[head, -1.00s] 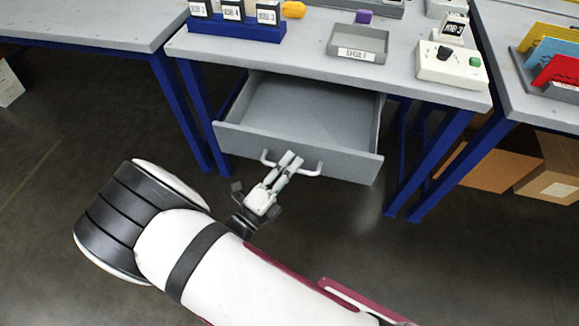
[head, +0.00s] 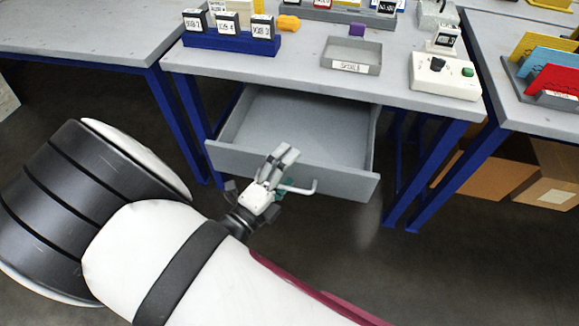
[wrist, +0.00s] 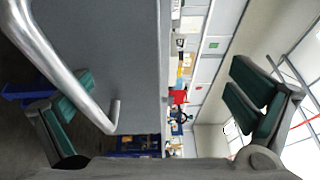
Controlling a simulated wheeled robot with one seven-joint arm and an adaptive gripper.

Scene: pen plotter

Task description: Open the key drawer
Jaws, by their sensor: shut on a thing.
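The grey drawer (head: 340,182) stands pulled out under the workbench, its empty inside showing. My gripper (head: 284,172) is at the drawer's front, over the left part of the bar handle (head: 315,187). In the wrist view the silver handle (wrist: 62,62) crosses in front of the lower finger. The fingers stand wide apart: one beside the handle, the other past the drawer front's top edge. The handle's left end is hidden behind my gripper in the head view.
The workbench top (head: 300,65) carries a blue rack (head: 232,42) of labelled blocks, a grey tray (head: 352,56) and a control box (head: 445,78). Blue legs (head: 425,175) flank the drawer. Cardboard boxes (head: 545,175) stand at the right. The floor before the drawer is clear.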

